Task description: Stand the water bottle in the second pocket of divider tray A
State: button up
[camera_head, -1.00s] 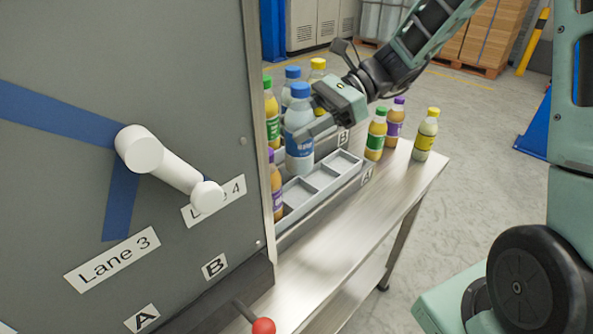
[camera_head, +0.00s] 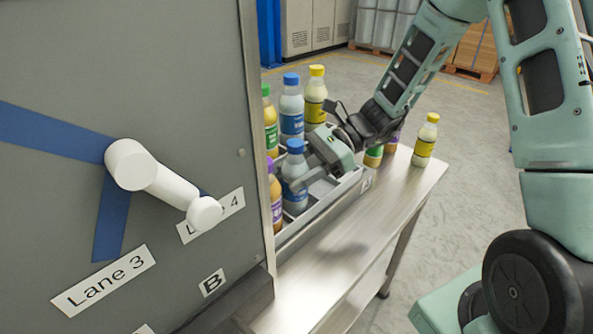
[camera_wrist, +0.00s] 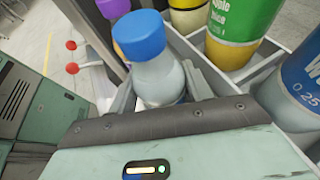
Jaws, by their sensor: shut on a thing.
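The water bottle (camera_head: 295,172), with a blue cap and pale body, stands about upright with its lower part inside the nearer tray, divider tray A (camera_head: 327,203). It is just right of a purple-capped bottle (camera_head: 275,194), in what looks like the second pocket. My gripper (camera_head: 291,184) is shut on the water bottle, reaching in from the right. In the wrist view the water bottle (camera_wrist: 160,75) sits between the two fingers. The tray wall hides its base, so I cannot tell whether it touches the pocket floor.
Behind, the other tray holds a green-capped bottle (camera_head: 270,128), another blue-capped bottle (camera_head: 291,112) and a yellow-capped bottle (camera_head: 315,102). A second yellow-capped bottle (camera_head: 425,142) stands on the metal table (camera_head: 345,245). A grey panel (camera_head: 60,190) with a white handle (camera_head: 160,185) fills the left.

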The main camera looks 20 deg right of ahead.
jog(key=o, duration=0.9)
jog(key=shift+f, duration=0.1)
jog(key=shift+d+r, duration=0.25)
jog(key=v, duration=1.1)
jog(key=shift+d+r, duration=0.15)
jog(key=shift+d, duration=0.05)
